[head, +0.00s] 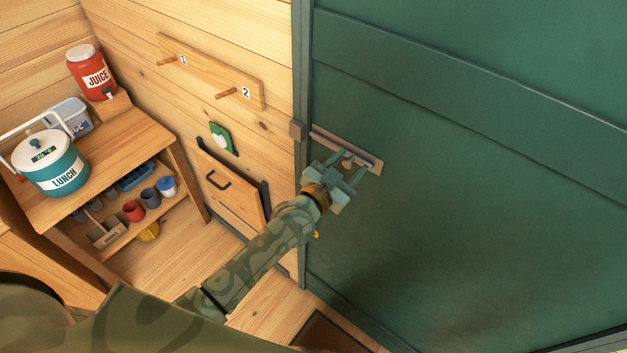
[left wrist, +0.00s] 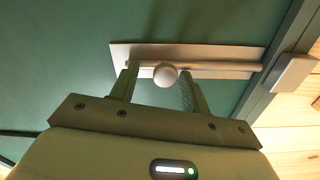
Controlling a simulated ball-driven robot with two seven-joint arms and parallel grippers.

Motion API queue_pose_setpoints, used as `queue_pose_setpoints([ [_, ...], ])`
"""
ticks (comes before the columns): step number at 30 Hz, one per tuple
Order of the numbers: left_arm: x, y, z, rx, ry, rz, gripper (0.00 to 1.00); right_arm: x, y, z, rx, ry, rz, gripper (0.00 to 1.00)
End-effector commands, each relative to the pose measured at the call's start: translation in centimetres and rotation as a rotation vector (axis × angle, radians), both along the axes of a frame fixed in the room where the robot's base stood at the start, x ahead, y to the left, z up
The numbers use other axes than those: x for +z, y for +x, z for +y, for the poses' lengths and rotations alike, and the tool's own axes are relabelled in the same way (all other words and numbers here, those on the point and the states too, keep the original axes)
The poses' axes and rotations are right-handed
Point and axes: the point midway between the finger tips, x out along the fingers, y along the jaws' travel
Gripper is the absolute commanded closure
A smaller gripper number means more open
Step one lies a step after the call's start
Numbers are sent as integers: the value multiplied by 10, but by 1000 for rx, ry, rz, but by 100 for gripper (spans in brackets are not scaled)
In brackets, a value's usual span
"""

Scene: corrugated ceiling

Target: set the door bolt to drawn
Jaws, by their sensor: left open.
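The door bolt (head: 375,164) is a pale plate with a rod and a round knob, mounted on the green door near its left edge. The keeper also shows in the head view (head: 297,130). My right gripper is out of view.
The green door (head: 480,220) fills the right side. Left of it, the wooden wall carries a numbered peg rail (head: 210,72) and a hatch with a black handle (head: 230,183). A shelf unit (head: 105,150) holds a lunch cooler (head: 55,170), a juice jug (head: 92,72) and several mugs.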

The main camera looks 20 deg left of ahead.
Motion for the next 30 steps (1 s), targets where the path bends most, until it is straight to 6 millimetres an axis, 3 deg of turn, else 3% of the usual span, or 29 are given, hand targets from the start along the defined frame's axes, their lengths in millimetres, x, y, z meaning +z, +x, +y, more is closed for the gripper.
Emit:
queue_pose_setpoints([
  [16, 2, -125, 41, -9, 2, 2, 53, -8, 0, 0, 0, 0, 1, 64],
  [21, 4, -143, 47, -10, 2, -1, 53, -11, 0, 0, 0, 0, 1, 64],
  [30, 5, -148, 49, -11, 0, -3, 53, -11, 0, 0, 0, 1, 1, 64],
])
